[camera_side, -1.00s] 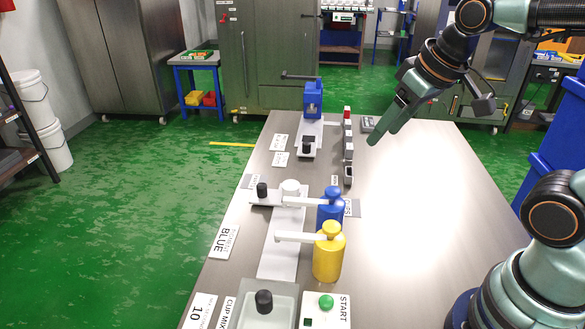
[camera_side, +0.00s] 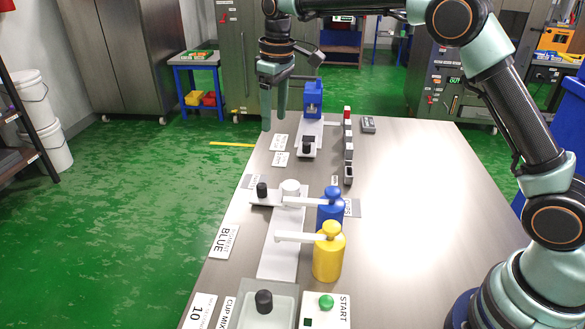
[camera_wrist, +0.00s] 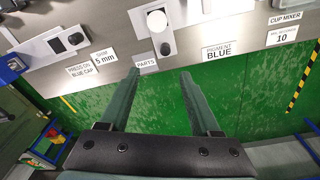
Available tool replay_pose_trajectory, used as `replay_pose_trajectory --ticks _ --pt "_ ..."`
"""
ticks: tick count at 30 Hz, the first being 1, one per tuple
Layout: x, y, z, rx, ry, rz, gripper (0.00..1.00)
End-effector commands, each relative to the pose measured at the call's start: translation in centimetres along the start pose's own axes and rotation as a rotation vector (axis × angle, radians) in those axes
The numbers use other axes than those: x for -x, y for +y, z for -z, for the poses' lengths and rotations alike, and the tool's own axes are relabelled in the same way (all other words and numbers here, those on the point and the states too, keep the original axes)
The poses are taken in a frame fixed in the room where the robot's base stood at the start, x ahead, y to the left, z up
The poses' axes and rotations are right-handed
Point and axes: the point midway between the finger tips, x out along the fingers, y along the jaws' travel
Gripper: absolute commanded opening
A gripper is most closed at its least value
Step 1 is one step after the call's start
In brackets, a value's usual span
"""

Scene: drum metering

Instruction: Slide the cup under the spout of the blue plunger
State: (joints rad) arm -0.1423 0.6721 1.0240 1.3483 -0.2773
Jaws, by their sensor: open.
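The white round cup (camera_side: 290,186) sits on a sliding carriage with a black knob (camera_side: 262,190), at the far end of the pale rail (camera_side: 280,250). It also shows near the top of the wrist view (camera_wrist: 157,20), with its knob (camera_wrist: 165,48) nearer my gripper. The blue plunger (camera_side: 330,207) stands right of the rail. Its white spout reaches left, ending just on the near side of the cup in the side view. My gripper (camera_side: 273,118) is open and empty, pointing down near the table's left edge, beyond the cup. In the wrist view its fingers (camera_wrist: 160,75) are apart.
A yellow plunger (camera_side: 328,258) stands nearer, its spout over the rail. A cup mixer (camera_side: 283,305) and start box (camera_side: 337,318) are at the front. A blue press (camera_side: 313,100) with a knobbed slide and a row of small blocks (camera_side: 348,155) are farther back. The table's right side is clear.

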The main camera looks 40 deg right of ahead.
Motion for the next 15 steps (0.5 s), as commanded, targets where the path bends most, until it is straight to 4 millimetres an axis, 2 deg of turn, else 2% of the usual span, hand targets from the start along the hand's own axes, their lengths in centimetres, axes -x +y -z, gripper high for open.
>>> replay_pose_trajectory --ticks 1,6,9,15 --pt "-1.6 -0.2 0.8 0.019 -0.021 0.007 0.64" --pt "-5.2 -0.8 2.4 0.073 -0.067 0.022 0.64" --pt "-6.6 -1.1 2.8 0.092 -0.083 0.028 0.64" --pt "-7.8 -1.3 3.0 0.105 -0.095 0.032 0.64"
